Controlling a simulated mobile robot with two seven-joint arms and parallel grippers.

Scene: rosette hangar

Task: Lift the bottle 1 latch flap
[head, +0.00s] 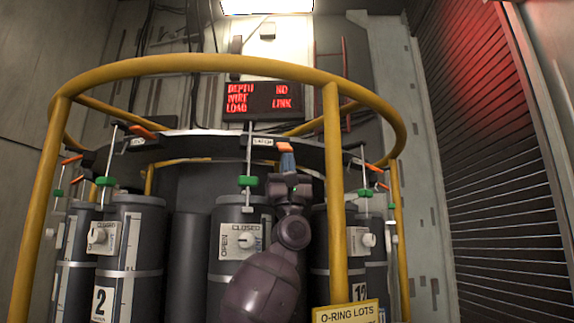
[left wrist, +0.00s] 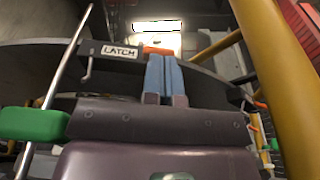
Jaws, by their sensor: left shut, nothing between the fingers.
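The orange latch flap (head: 284,147) sits at the end of the dark latch bar with its LATCH label (head: 262,142), above the middle grey bottle (head: 226,212). This bottle stands between those marked 2 and 12; its own number is hidden behind my arm. My left gripper (head: 287,157) points up, with its blue fingers shut and empty, tips right at the flap's underside. In the left wrist view the fingers (left wrist: 163,72) overlap the lower edge of the flap (left wrist: 158,50). I cannot tell whether they touch it. My right gripper is out of view.
A yellow guard frame (head: 338,200) encircles the bottles, with one post just right of my left arm. A thin rod with a green block (head: 248,181) stands left of the gripper. Bottle 2 (head: 135,225) is to the left. An O-RING LOTS sign (head: 347,314) hangs low right.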

